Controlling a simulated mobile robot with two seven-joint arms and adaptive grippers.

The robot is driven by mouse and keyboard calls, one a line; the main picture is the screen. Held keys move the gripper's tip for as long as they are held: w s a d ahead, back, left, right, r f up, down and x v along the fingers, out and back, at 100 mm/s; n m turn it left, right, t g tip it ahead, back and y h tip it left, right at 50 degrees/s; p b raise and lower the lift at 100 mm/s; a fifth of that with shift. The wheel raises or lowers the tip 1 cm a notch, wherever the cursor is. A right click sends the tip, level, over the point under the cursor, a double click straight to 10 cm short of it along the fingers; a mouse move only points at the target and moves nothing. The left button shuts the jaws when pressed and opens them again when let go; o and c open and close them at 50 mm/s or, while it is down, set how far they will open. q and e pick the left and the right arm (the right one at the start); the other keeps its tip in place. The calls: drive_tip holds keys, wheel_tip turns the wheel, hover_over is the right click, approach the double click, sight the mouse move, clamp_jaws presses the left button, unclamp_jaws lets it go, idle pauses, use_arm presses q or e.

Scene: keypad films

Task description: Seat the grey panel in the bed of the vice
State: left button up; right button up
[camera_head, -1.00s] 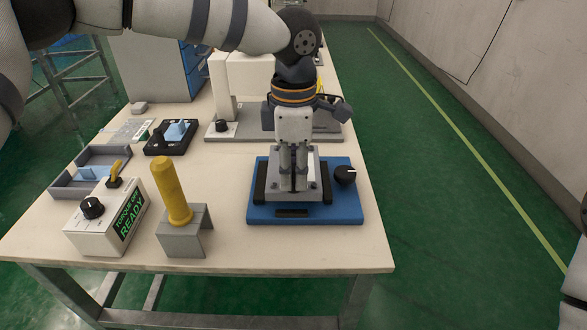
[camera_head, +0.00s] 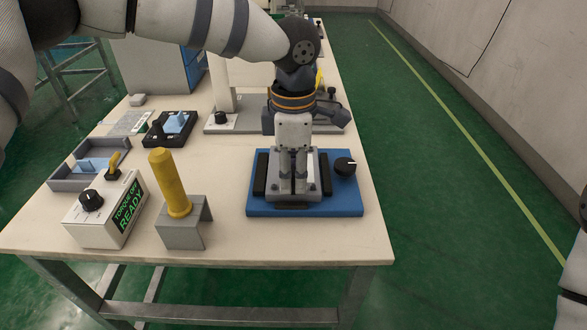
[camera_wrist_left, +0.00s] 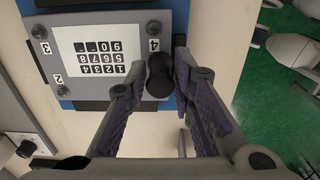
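The grey panel (camera_head: 315,186) is between the dark jaws of the blue-based vice (camera_head: 350,205). In the left wrist view the panel (camera_wrist_left: 100,20) shows a white keypad sheet and corner numbers, with one corner hidden behind a finger. My left gripper (camera_head: 293,190) points down over the panel. In the left wrist view its fingers (camera_wrist_left: 160,72) are closed on a black grip at the panel's edge. The panel looks level and low over the bed, but its underside is hidden, so I cannot tell whether it touches.
A black knob (camera_head: 345,166) sits on the vice's right. A yellow-handled tool (camera_head: 170,185) stands in a grey holder (camera_head: 186,233), left of the vice. A READY control box (camera_head: 108,212) and grey tray (camera_head: 60,172) are further left. The front right bench top is clear.

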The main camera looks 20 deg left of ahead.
use_arm(q)
drive_tip(key=shift+o, duration=0.9)
drive_tip(key=shift+r, duration=0.1)
wheel_tip(320, 180, up, 12)
